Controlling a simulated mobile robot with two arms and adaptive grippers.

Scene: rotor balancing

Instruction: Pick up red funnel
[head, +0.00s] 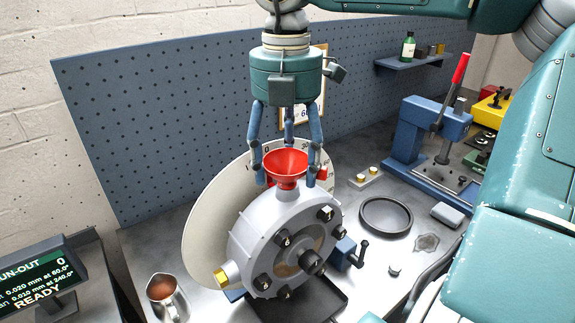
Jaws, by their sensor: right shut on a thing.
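The red funnel (286,165) is upright at the top of the round grey rotor housing (283,240). Its wide mouth faces up and its lower end meets the housing's top; whether it sits in an opening there is hidden. My right gripper (288,172) comes down from above with its blue fingers around the funnel's rim, shut on the funnel. My left gripper is not in view.
A large pale dial disc (205,235) stands behind the housing. A metal jug (168,298) and a run-out display (40,278) are at the left. A black ring dish (386,217) and a blue press (425,135) are at the right. A pegboard (170,110) backs the bench.

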